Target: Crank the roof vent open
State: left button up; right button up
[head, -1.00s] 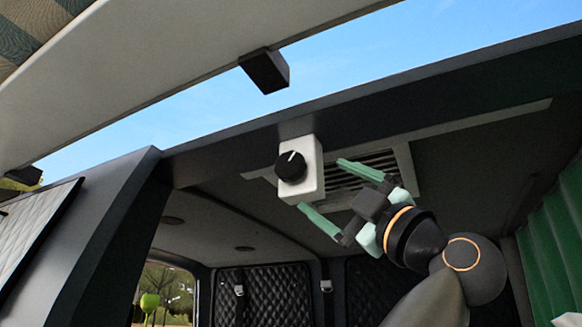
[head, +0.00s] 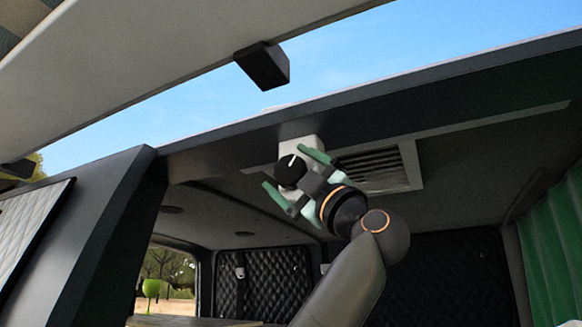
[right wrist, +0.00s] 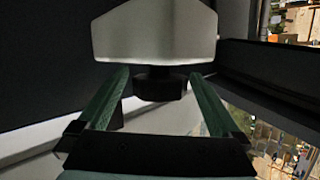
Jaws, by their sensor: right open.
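A black round knob (head: 289,172) with a white pointer line sits on a white box (head: 302,142) under the roof edge. The slatted roof vent (head: 372,170) is in the ceiling just right of the box. My right gripper (head: 289,169) is open, its green fingers on either side of the knob. In the right wrist view the knob (right wrist: 160,85) lies between the fingertips of the right gripper (right wrist: 158,76), with gaps visible at both sides. The white box (right wrist: 155,35) is beyond it. My left gripper is not in view.
The dark roof edge (head: 440,95) runs just above the box. The raised tailgate (head: 150,70) with a black block (head: 262,66) hangs overhead. A green curtain (head: 552,250) is at the right. Open space lies below the gripper.

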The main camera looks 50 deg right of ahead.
jog(key=c, duration=1.3)
jog(key=shift+f, duration=0.1)
jog(key=shift+c, duration=0.2)
